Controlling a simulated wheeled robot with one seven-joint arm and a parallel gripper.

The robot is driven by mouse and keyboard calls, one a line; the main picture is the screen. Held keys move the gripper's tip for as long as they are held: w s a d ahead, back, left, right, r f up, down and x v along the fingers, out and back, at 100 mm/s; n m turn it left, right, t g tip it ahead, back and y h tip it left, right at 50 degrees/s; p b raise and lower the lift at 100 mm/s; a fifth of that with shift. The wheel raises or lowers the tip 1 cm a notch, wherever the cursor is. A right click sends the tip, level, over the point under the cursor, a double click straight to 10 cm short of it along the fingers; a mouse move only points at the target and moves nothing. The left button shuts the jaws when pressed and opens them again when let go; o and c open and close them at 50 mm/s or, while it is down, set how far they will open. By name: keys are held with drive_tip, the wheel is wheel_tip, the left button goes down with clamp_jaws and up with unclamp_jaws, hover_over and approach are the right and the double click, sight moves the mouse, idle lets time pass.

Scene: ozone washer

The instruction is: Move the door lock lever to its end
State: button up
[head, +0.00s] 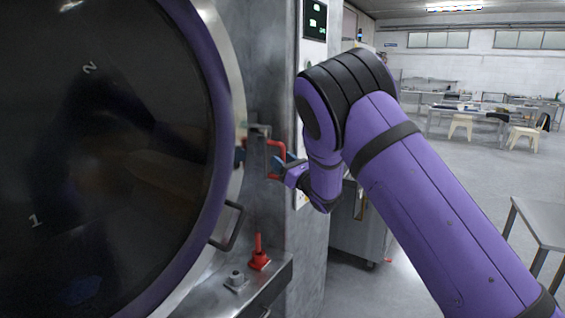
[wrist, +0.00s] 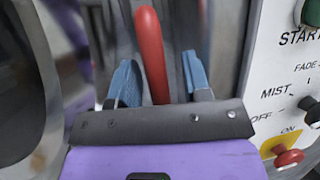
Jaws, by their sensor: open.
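The door lock lever, a red bent bar (head: 277,160), is on the machine front just right of the round door's rim. In the wrist view the red bar (wrist: 150,50) stands nearly upright between my gripper's two blue fingers. My gripper (wrist: 159,68) is open, with one finger on each side of the bar and visible gaps between. In the head view my gripper (head: 291,166) is at the lever, partly hidden by my purple arm.
The large round door (head: 105,160) fills the left, with a bar handle (head: 230,228) on its rim. A red-handled part (head: 259,252) stands on a ledge below the lever. A control panel (wrist: 291,85) with knobs is close on the right. Open floor lies further right.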

drive_tip(key=v, duration=1)
drive_tip(key=shift+s+d, duration=0.25)
drive_tip(key=shift+s, duration=0.05)
drive_tip(key=shift+f, duration=0.1)
drive_tip(key=d+r+m+t+h, duration=0.1)
drive_tip(key=d+r+m+h, duration=0.8)
drive_tip(key=m, duration=0.7)
drive_tip(key=s+d+r+m+g+h, duration=0.35)
drive_tip(key=s+d+m, duration=0.35)
drive_tip(key=s+m, duration=0.3)
drive_tip(key=s+d+m+g+h, duration=0.1)
drive_tip(key=s+m+g, duration=0.8)
drive_tip(key=s+m, duration=0.9)
drive_tip(key=s+h, duration=0.1)
drive_tip(key=s, duration=1.4)
drive_tip(key=shift+s+f, duration=0.25)
drive_tip(key=shift+d, duration=0.1)
